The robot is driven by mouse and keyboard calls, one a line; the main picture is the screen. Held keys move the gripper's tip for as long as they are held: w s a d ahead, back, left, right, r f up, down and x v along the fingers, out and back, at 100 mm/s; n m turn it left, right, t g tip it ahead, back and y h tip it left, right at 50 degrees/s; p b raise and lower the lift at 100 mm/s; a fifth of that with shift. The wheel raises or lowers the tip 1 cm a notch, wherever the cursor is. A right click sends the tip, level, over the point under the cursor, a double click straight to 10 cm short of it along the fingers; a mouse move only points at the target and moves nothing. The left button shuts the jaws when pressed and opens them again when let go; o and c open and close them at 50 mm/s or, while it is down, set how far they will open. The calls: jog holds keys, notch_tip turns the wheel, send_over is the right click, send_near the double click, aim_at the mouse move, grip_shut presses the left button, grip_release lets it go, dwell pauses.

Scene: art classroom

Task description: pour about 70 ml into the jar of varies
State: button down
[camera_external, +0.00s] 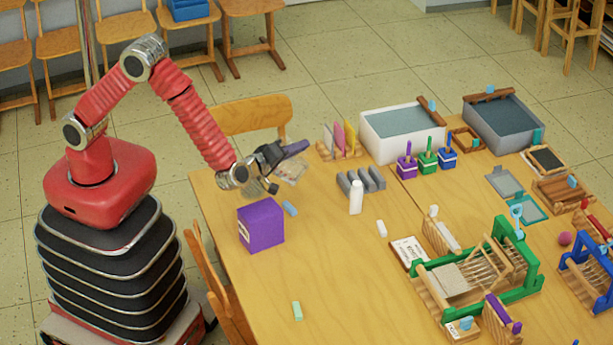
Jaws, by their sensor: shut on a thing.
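No liquid stream shows. A white bottle (356,197) stands upright on the table, to the right of the gripper.
A grey rack (362,181), paint pots (427,160) and a water tub (403,130) stand right. A green frame (500,265) is front right. The near-left table is mostly clear.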

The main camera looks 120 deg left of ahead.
aim_at(291, 140)
jog(key=shift+s+r+n, duration=0.25)
jog(key=shift+r+n, duration=0.15)
jog(key=shift+r, duration=0.1)
jog(key=shift+s+r, duration=0.2)
jog(key=shift+s, duration=0.05)
jog(key=shift+r, duration=0.1)
dwell(0.4)
jog(key=shift+s+r+n+t+y+p, duration=0.35)
jog(key=shift+s+r+n, duration=0.2)
jog(key=shift+s+n, duration=0.25)
dwell(1.7)
jog(key=shift+w+f, duration=0.1)
jog(key=shift+w, duration=0.1)
jog(key=w+f+m, duration=0.1)
jog(key=w+f+m+g+h, duration=0.1)
jog(key=w+f+m, duration=0.1)
jog(key=shift+f, duration=0.3)
jog(key=shift+s, duration=0.1)
jog(key=shift+w+f+m, duration=0.2)
jog(key=shift+w+m, duration=0.2)
jog(key=shift+m, duration=0.2)
